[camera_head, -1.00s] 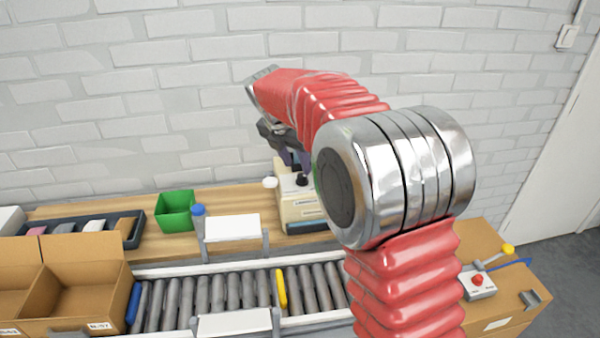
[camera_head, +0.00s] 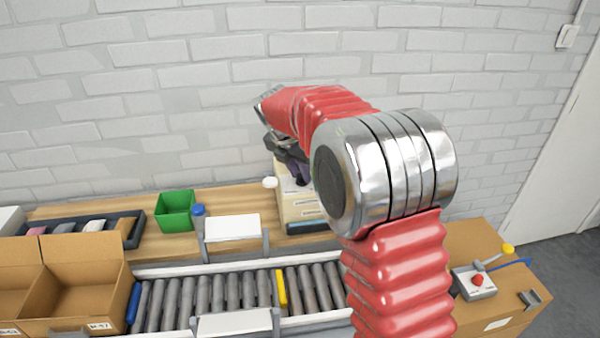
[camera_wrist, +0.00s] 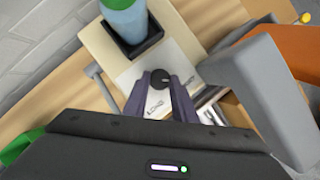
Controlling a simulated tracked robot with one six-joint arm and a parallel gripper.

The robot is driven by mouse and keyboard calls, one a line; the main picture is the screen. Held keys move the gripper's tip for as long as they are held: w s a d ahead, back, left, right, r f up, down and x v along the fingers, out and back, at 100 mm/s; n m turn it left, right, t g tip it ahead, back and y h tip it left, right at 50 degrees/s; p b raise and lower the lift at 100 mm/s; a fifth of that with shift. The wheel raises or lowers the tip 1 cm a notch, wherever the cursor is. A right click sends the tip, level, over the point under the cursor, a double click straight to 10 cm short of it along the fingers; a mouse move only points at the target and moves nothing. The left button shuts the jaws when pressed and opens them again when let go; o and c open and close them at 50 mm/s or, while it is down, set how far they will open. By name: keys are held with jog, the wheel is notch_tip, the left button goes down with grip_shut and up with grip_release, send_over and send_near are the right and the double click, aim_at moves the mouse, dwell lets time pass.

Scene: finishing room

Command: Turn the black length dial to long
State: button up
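The black length dial (camera_wrist: 160,78) sits on top of a cream machine (camera_wrist: 107,47), with a "LONG" label at its lower left and another label at its right in the wrist view. The two purple fingers of my gripper (camera_wrist: 160,84) are apart, one on each side of the dial. I cannot tell whether they touch it. In the head view, my gripper (camera_head: 297,168) is over the top of the machine (camera_head: 298,207), and the dial is hidden there. The dial's pointer is too small to read.
A blue-green bottle (camera_wrist: 124,18) stands in the machine close to the fingers. A green bin (camera_head: 175,211) and a blue-capped bottle (camera_head: 198,215) stand left on the bench. A roller conveyor (camera_head: 215,292) and open carton (camera_head: 85,292) are in front. A brick wall is behind.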

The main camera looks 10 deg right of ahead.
jog(key=c, duration=0.6)
jog(key=shift+o, duration=0.2)
jog(key=shift+a+m, duration=0.1)
jog(key=shift+m, duration=0.3)
grip_shut()
grip_release()
jog(key=m+g+h, duration=0.1)
jog(key=m, duration=0.2)
jog(key=shift+w+a, duration=0.1)
jog(key=shift+w, duration=0.1)
jog(key=m, duration=0.1)
jog(key=m+g, duration=0.1)
jog(key=m, duration=0.1)
jog(key=m+g, duration=0.1)
jog(key=shift+w+m, duration=0.25)
jog(key=shift+m, duration=0.15)
jog(key=m+g, duration=0.1)
jog(key=m, duration=0.3)
jog(key=shift+w+m+g, duration=0.2)
jog(key=shift+m+g, duration=0.1)
jog(key=shift+g, duration=0.1)
jog(key=m+g+y, duration=0.1)
jog(key=m, duration=0.3)
jog(key=shift+w+m, duration=0.15)
jog(key=shift+m, duration=0.25)
jog(key=shift+g, duration=0.3)
grip_shut()
